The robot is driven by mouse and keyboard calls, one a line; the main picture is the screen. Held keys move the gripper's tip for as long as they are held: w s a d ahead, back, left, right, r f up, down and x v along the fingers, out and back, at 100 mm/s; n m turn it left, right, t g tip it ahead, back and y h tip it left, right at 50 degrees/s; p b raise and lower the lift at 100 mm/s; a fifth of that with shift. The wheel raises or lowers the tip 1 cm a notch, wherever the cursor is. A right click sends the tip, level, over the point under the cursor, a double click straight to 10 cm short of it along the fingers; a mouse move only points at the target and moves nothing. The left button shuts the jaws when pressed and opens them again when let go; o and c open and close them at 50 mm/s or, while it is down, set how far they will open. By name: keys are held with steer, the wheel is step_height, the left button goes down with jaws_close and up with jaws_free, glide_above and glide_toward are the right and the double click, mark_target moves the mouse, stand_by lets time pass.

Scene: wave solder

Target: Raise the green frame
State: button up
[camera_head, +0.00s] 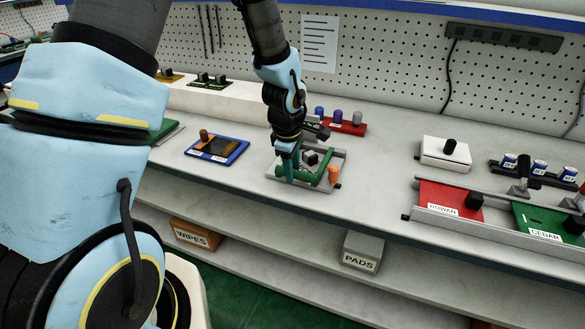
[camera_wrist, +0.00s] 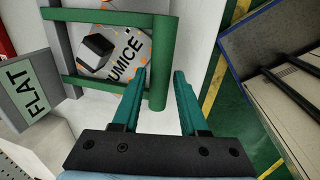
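The green frame (camera_head: 319,176) lies on a grey fixture (camera_head: 284,176) on the bench, below my arm in the head view. In the wrist view the frame's thick round bar (camera_wrist: 163,50) runs between my gripper's teal fingertips, and two thinner bars reach left from it. My gripper (camera_wrist: 162,75) looks open, with one finger on each side of the thick bar; whether either finger touches it is unclear. The fingers hide part of the frame in the head view.
A blue-edged tray (camera_head: 236,156) lies left, a red block with coloured knobs (camera_head: 347,127) behind. The ROWAN (camera_head: 436,197) and CEDAR (camera_head: 540,220) plates sit in a rail at right. A "FLAT" label (camera_wrist: 35,95) shows in the wrist view.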

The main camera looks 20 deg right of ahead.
jaws_close()
stand_by(1.1)
